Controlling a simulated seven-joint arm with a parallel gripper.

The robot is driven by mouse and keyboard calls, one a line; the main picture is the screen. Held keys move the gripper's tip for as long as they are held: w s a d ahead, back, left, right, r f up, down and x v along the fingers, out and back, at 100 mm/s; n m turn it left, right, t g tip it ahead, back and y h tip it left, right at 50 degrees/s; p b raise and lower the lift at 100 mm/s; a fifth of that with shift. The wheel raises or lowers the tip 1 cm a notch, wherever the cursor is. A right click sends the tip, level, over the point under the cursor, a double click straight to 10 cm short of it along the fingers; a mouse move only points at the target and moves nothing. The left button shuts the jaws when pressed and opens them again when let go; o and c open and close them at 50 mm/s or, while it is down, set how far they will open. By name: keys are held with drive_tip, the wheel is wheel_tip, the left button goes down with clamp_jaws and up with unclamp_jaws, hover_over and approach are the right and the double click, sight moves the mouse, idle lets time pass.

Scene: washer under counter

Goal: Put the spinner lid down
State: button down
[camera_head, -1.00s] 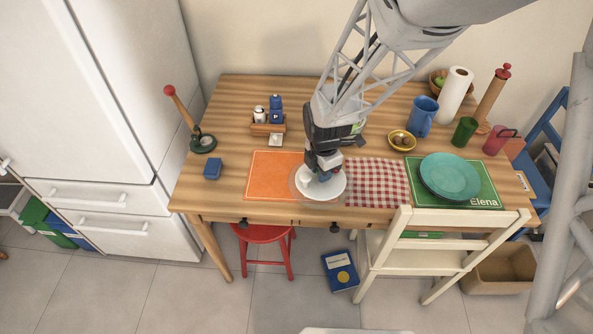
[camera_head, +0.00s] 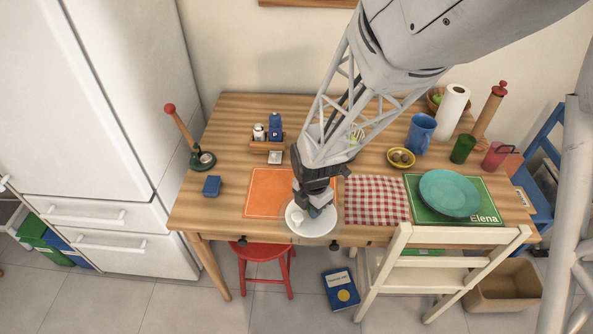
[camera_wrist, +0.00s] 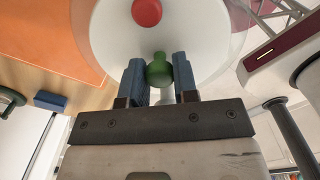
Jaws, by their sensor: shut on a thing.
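The spinner lid (camera_head: 323,223) is a white disc with a clear rim. It is over the front edge of the table, by the front of the orange mat (camera_head: 266,193). In the wrist view, the lid (camera_wrist: 200,35) has a red round part and a green knob (camera_wrist: 158,70). My gripper (camera_wrist: 158,82) is shut on the green knob between its two blue-grey fingers. In the head view, my gripper (camera_head: 314,207) hides part of the lid. I cannot tell how high the lid is above the table.
A red checked cloth (camera_head: 376,200) lies right of the lid, then a teal plate (camera_head: 449,193) on a green mat (camera_head: 484,202). A cream chair (camera_head: 450,235) and a red stool (camera_head: 263,252) stand in front. Bare wood lies around the blue block (camera_head: 212,186).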

drive_tip(key=w+a, duration=0.1)
drive_tip(key=w, duration=0.3)
drive_tip(key=w+a+f, duration=0.1)
drive_tip(key=w+a, duration=0.1)
drive_tip(key=w, duration=0.3)
drive_tip(key=w+a, duration=0.2)
drive_tip(key=w, duration=0.3)
drive_tip(key=shift+w+f, duration=0.2)
drive_tip(key=shift+f, duration=0.1)
drive_tip(key=shift+f, duration=1.65)
drive_tip(key=shift+f, duration=0.15)
drive_tip(key=c, duration=0.9)
unclamp_jaws()
wheel_tip(320, 180, up, 12)
drive_tip(key=shift+r, duration=0.15)
